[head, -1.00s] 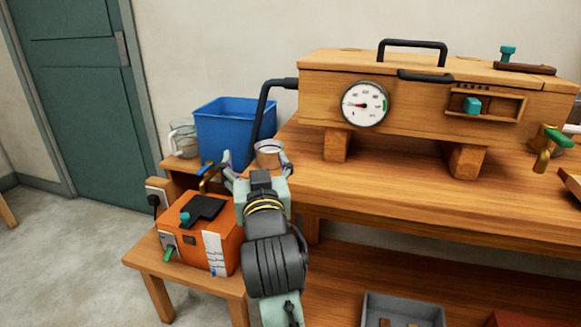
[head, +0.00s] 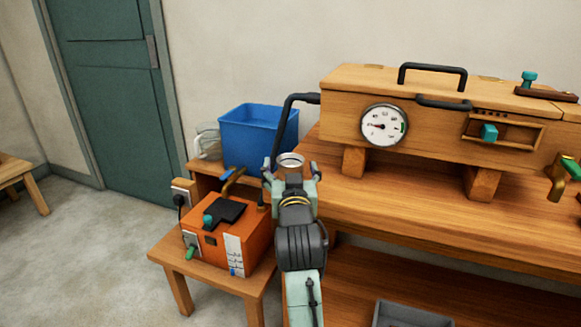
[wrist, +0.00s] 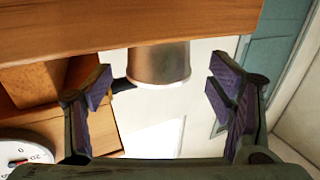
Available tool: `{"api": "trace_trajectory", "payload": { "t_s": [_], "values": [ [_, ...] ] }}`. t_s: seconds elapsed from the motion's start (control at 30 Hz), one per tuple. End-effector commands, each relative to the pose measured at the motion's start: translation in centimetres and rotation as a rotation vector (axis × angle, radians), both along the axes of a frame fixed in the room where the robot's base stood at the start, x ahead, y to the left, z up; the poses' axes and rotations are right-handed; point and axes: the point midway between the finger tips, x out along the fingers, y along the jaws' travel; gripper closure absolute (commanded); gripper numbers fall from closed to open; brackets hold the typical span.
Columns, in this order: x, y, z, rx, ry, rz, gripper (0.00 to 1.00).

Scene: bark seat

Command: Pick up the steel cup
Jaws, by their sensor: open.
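The steel cup (head: 291,160) shows in the head view just beyond the front of my gripper (head: 290,172), by the left end of the wooden bench. My gripper hides its lower part there. In the wrist view the cup (wrist: 159,63) appears centred between the two fingers of my open gripper (wrist: 160,82), with a clear gap on each side. The cup has a dull grey metal wall. I cannot tell how far it reaches in between the fingertips. Nothing is held.
A black bent pipe (head: 278,125) rises close behind the cup, beside a blue bin (head: 257,135). A glass jug (head: 208,141) stands left of the bin. An orange box (head: 225,240) sits on a low stool below. The wooden bench (head: 400,215) carries a gauge (head: 384,124).

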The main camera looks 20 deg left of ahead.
Motion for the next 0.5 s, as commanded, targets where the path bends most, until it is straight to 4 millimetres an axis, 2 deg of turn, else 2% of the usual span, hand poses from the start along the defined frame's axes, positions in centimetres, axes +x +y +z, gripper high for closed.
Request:
{"api": "trace_trajectory", "payload": {
  "t_s": [0.1,0.2,0.5],
  "values": [
    [1.9,0.6,0.3,0.000,0.001,0.000,0.25],
    [2.8,1.0,0.2,0.000,0.001,0.000,0.25],
    [3.2,1.2,0.1,0.000,-0.001,0.000,0.25]
  ]
}}
